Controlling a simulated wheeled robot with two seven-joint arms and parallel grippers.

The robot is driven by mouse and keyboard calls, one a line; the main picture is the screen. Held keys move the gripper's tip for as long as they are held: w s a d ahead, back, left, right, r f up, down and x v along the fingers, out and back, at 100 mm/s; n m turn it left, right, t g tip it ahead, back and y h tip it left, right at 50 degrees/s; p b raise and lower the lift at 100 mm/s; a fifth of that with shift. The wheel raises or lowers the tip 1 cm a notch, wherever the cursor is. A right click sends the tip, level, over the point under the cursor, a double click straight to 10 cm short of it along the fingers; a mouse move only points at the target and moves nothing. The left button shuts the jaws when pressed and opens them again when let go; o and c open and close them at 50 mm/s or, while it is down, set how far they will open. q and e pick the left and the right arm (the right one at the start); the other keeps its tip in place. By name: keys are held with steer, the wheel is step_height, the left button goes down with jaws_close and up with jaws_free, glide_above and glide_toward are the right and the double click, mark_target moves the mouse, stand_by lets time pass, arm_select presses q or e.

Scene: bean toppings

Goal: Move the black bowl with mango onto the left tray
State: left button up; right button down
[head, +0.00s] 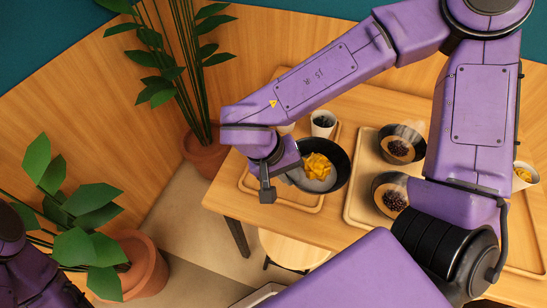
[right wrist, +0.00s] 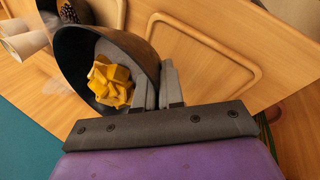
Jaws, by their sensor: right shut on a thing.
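The black bowl with mango (head: 341,160) is in my right gripper (head: 279,181), which is shut on its left rim in the head view. Yellow mango pieces (head: 318,166) lie in the bowl. The bowl appears over the right part of the left tray (head: 247,186); whether it touches the tray I cannot tell. In the right wrist view the bowl (right wrist: 75,62) shows its open side, with mango (right wrist: 110,82) inside, and the fingers (right wrist: 168,88) are at its rim. Beside it there is the bare tray surface (right wrist: 200,50). My left gripper is out of the picture; only part of that arm shows.
A middle tray (head: 355,205) holds two dark bowls (head: 399,146) with toppings. A cup with dark contents (head: 322,122) stands just behind the mango bowl. A cup of yellow pieces (head: 524,176) is at the right. Potted plants (head: 205,155) stand left of the table, and a stool (head: 293,250) in front.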

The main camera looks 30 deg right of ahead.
steer(key=w+f, duration=0.2)
steer(key=w, duration=0.1)
steer(key=w+f, duration=0.3)
steer(key=w+a+f, duration=0.1)
steer(key=w+f, duration=0.1)
steer(key=w, duration=0.1)
steer(key=shift+f, duration=0.25)
steer(key=f, duration=0.3)
steer(key=shift+w+f+b, duration=0.3)
steer(key=c, duration=1.3)
jaws_free()
steer(key=shift+o, duration=0.2)
steer(key=v, duration=1.2)
steer(key=shift+r, duration=0.1)
